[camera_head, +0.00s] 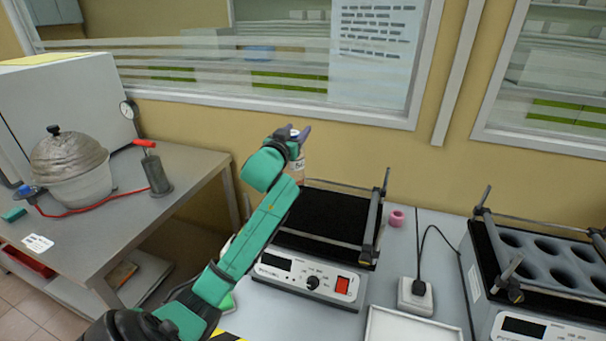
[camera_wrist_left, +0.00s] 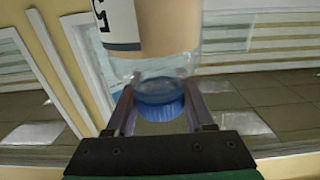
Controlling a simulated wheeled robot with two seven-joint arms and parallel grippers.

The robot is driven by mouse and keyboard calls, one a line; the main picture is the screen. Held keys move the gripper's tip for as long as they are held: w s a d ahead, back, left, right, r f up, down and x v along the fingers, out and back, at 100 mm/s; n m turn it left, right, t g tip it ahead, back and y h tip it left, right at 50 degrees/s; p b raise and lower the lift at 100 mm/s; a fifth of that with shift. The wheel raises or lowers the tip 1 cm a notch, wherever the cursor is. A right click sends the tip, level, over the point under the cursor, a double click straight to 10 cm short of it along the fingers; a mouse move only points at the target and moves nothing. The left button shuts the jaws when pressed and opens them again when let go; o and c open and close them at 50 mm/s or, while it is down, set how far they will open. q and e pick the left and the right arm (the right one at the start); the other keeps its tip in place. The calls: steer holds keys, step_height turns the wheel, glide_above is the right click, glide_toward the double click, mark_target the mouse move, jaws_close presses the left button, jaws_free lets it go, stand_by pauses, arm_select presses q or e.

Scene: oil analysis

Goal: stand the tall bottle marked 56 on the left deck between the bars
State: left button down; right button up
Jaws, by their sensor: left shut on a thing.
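My left gripper (camera_head: 293,135) is shut on the cap end of a bottle, which hangs below it near the back left of the left deck. Only part of the bottle (camera_head: 299,167) shows in the head view; my arm hides some of it. In the left wrist view, the bottle (camera_wrist_left: 165,30) has a clear neck, a blue cap (camera_wrist_left: 160,93) between the fingers and a white label with a partly cut-off dark marking. The left deck (camera_head: 330,208) has a black top with bars (camera_head: 368,225) around it, and its front left is hidden by my arm. My right gripper is not in view.
The left deck's visible top is bare. A pink ring (camera_head: 397,218) lies to its right, near a white plug box (camera_head: 415,297) and a white tray (camera_head: 412,326). A second device with round holes (camera_head: 550,248) stands at far right. A side table (camera_head: 120,215) with a metal-domed vessel (camera_head: 70,165) is at left.

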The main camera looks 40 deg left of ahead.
mark_target(298, 167)
arm_select(q)
steer(key=f, duration=1.1)
steer(key=shift+w+a+f, duration=0.1)
steer(key=shift+w+f, duration=0.15)
steer(key=shift+w, duration=0.05)
steer(key=shift+f, duration=0.1)
steer(key=shift+c, duration=1.4)
jaws_free()
steer(key=shift+f, duration=0.1)
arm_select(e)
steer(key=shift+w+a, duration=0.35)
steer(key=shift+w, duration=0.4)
